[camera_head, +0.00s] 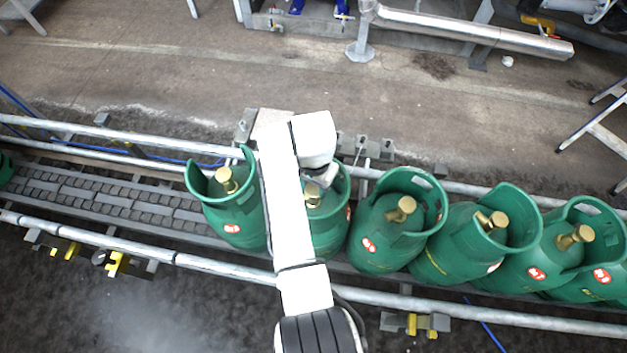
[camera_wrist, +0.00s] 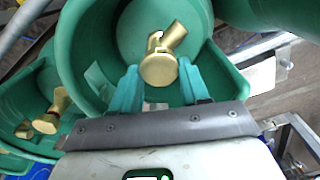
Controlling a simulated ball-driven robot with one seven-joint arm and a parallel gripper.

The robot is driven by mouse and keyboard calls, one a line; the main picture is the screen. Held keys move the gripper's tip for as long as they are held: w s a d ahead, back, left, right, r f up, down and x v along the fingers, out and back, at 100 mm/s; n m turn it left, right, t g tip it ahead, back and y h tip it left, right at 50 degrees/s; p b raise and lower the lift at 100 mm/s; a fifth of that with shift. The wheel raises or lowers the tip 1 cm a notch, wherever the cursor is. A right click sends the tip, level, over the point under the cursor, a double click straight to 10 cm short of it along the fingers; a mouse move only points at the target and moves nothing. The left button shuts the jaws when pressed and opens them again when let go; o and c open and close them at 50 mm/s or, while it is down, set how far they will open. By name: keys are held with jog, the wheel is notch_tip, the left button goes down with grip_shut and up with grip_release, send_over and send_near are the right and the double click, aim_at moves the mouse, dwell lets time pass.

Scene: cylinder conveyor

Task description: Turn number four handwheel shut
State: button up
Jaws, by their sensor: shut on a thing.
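Several green gas cylinders with brass valves stand in a row on the conveyor. In the wrist view, the teal fingers of my gripper (camera_wrist: 160,72) are shut on the round brass handwheel (camera_wrist: 158,68), one on each side. The brass valve body (camera_wrist: 172,36) extends up and right from the handwheel. In the head view my arm partly hides this cylinder and valve. The cylinder's red label is too small to read, so I cannot confirm its number.
The left cylinder (camera_head: 231,205) stands close by; another cylinder (camera_head: 388,228) stands close on the right. Conveyor rails (camera_head: 140,247) run along both sides. The belt (camera_head: 100,200) is bare farther left. A steel pipe (camera_head: 470,30) lies across the back.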

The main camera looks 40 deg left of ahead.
aim_at(315, 188)
jog(key=m+p, duration=0.1)
jog(key=m, duration=0.6)
jog(key=shift+r, duration=0.1)
dwell(0.5)
jog(key=o, duration=1.1)
jog(key=shift+d, duration=0.1)
jog(key=shift+c, duration=0.2)
notch_tip(315, 188, up, 11)
